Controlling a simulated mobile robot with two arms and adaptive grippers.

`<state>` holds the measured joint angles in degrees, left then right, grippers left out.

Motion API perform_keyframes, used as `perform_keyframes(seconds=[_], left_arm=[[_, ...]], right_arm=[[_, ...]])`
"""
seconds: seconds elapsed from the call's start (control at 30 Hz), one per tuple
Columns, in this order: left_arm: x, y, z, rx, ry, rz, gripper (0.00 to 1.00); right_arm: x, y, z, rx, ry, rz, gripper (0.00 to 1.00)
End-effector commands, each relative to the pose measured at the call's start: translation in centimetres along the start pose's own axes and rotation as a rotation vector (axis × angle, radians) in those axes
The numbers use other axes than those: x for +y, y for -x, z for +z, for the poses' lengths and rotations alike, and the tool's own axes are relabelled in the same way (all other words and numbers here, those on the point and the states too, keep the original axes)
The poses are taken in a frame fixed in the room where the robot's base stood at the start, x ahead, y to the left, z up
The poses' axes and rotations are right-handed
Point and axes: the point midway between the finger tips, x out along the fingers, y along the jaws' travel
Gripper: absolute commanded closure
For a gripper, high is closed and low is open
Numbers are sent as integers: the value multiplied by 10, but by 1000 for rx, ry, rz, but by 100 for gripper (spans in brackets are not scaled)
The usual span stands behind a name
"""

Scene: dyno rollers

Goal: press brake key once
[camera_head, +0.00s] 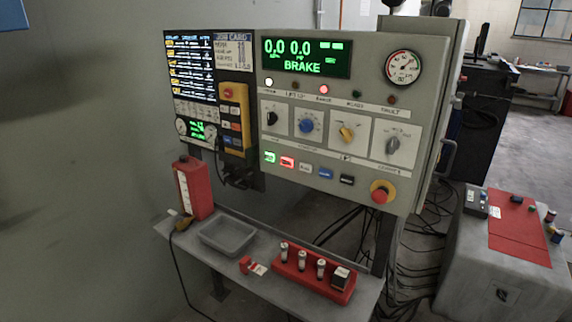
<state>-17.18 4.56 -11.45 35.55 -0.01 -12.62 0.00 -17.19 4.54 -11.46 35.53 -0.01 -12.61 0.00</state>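A grey control panel (424,95) stands upright on the wall side. Its display (306,57) shows 0.0, 0.0 and BRAKE in green. A row of small keys runs along its lower part: a lit green key (270,157), a lit red key (287,162), a pale key (306,167), a blue key (325,173) and a black key (347,179). Their labels are too small to read, so I cannot tell which one is the brake key. A white lamp (269,82) and a red lamp (323,90) are lit. Neither gripper is in view.
A red emergency stop (380,195) sits right of the keys; several knobs are above. A yellow pendant (235,112) hangs left. Below, a shelf (275,288) holds a grey tray (228,236), a red rack (313,272) and a red box (194,188). Cables lie at right.

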Motion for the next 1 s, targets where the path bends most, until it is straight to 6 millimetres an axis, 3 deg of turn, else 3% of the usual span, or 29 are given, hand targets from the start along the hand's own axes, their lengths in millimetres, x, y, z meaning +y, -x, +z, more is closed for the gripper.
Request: perform_keyframes(seconds=[0.03,0.2,1.0], left_arm=[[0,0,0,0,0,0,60],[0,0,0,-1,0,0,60],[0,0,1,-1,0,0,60]], right_arm=[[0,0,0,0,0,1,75],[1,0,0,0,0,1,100],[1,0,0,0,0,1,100]])
